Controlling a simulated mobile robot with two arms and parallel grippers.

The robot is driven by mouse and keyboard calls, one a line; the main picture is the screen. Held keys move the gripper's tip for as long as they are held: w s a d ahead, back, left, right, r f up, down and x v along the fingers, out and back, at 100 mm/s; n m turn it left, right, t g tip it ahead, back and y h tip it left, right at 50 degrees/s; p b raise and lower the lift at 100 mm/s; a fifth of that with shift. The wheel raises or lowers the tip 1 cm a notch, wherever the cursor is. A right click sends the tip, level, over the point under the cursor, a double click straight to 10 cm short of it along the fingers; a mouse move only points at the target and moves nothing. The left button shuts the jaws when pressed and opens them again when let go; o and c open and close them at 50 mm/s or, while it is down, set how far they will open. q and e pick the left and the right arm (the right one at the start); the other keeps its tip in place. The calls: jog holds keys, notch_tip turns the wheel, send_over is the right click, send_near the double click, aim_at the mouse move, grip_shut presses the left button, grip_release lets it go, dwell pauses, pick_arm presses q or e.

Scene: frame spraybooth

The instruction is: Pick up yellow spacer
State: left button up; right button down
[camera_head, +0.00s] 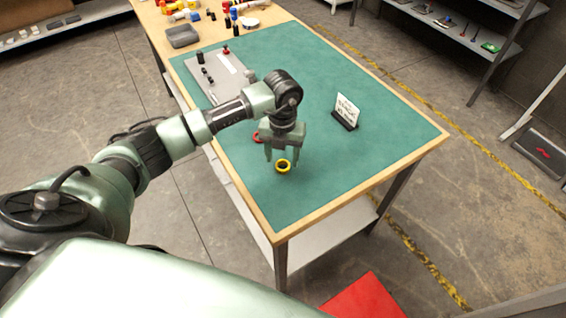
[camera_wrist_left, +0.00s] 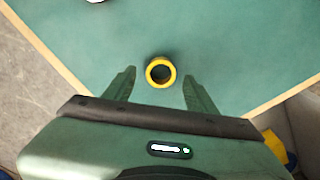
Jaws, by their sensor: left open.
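The yellow spacer (camera_head: 283,166) is a small ring lying on the green mat, near the table's front corner. In the left wrist view the yellow spacer (camera_wrist_left: 160,72) shows as a ring with a dark hole, between the lines of my two fingers and slightly beyond their tips. My left gripper (camera_head: 281,156) is open and empty, pointing down just above the spacer. Its two fingers also show in the left wrist view (camera_wrist_left: 158,76), apart on either side of the ring. I cannot tell the exact height of the fingertips. My right gripper is not in view.
A red ring (camera_head: 257,137) lies beside the gripper, partly hidden. A small sign in a black stand (camera_head: 345,112) stands to the right. A grey plate (camera_head: 214,77) with small dark parts and a grey tray (camera_head: 183,37) lie further back.

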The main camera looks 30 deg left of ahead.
pick_arm(q)
jog(key=shift+d+f, duration=0.1)
jog(key=shift+f, duration=1.2)
grip_shut()
jog(key=shift+r, duration=0.15)
